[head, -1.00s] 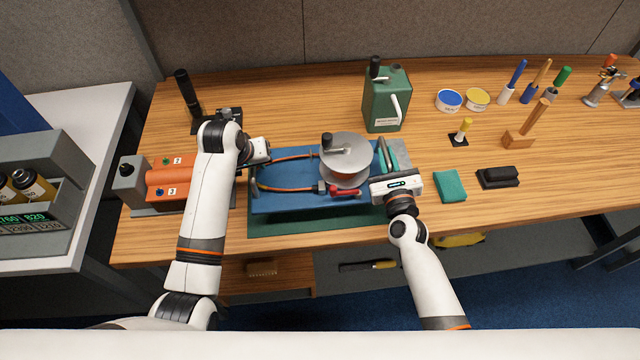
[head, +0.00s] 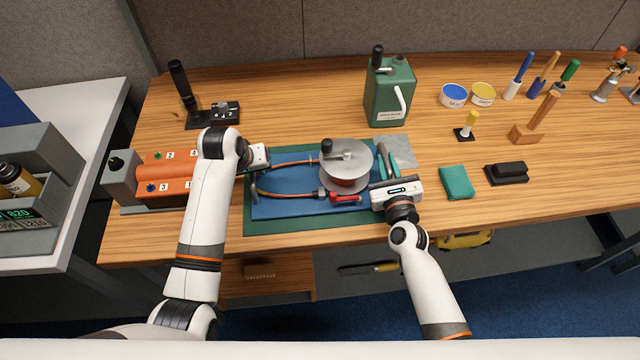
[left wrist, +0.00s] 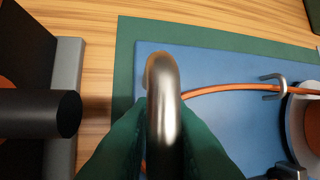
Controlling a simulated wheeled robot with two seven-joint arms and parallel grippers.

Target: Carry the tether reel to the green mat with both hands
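The tether reel (head: 368,161) is a grey flanged drum with a crank on a blue base board (head: 290,207). An orange tether loops over the board's left part. The board lies over the green mat (head: 300,224), whose border shows on the left and along the front. My left gripper (left wrist: 160,140) is shut on the metal handle (left wrist: 163,100) at the board's left end, with a green finger on each side. My right gripper (head: 386,162) is at the board's right end, its green fingers around the handle there, which is mostly hidden.
An orange-grey control box (head: 165,172) stands close left of the mat, a black joystick (head: 183,90) behind it. A green can (head: 389,95) stands behind the reel. A grey plate (head: 403,150), a teal cloth (head: 456,182) and a black block (head: 507,172) lie to the right.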

